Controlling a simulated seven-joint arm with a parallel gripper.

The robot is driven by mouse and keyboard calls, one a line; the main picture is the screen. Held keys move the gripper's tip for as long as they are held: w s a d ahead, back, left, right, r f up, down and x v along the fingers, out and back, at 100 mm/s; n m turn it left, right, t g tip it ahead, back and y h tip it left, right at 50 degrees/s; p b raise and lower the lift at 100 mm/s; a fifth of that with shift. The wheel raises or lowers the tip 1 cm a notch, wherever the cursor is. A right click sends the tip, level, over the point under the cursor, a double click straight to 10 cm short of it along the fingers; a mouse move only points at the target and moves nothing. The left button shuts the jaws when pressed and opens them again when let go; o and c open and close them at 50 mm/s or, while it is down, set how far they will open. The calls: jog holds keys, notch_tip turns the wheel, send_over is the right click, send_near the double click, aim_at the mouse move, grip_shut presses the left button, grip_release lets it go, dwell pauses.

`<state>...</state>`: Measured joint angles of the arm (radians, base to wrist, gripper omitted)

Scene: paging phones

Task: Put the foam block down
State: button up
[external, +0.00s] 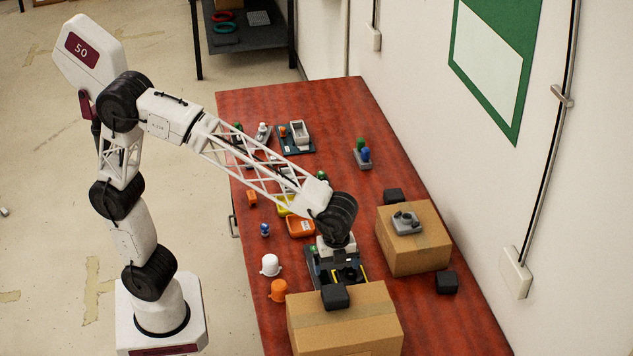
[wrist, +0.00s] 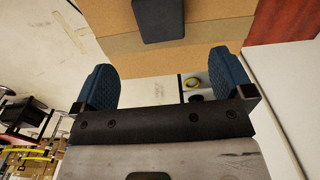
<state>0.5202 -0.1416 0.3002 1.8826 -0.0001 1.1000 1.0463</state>
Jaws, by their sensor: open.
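A dark block (external: 335,296), which looks like the foam block, rests on top of the near cardboard box (external: 345,325). It also shows in the wrist view (wrist: 158,20), on the box top beyond my fingertips. My gripper (wrist: 164,82) is open, its two blue fingers wide apart with nothing held between them. The block lies ahead of the gap, apart from both fingers. In the external view my wrist is just behind the near box, and the fingertips are hard to make out there.
A second cardboard box (external: 412,240) carries a grey device (external: 406,222). Other dark blocks sit on the red table (external: 300,95) near it, one in front (external: 446,283) and one behind (external: 393,196). White (external: 270,265) and orange (external: 278,291) domed pieces stand left of my wrist.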

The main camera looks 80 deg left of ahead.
jog(key=s+a+r+n, duration=0.2)
jog(key=s+a+n, duration=0.3)
jog(key=a, duration=0.6)
jog(key=s+a+f+n+t, duration=0.1)
jog(key=s+a+f+n, duration=0.1)
jog(key=s+a+n, duration=0.4)
jog(key=s+a+f+n+t, duration=0.1)
jog(key=s+a+f+n, duration=0.2)
jog(key=s+a, duration=1.1)
jog(key=n, duration=0.3)
jog(key=shift+s+n+t, duration=0.2)
jog(key=shift+n+t, duration=0.1)
jog(key=shift+n, duration=0.1)
jog(key=shift+r, duration=0.1)
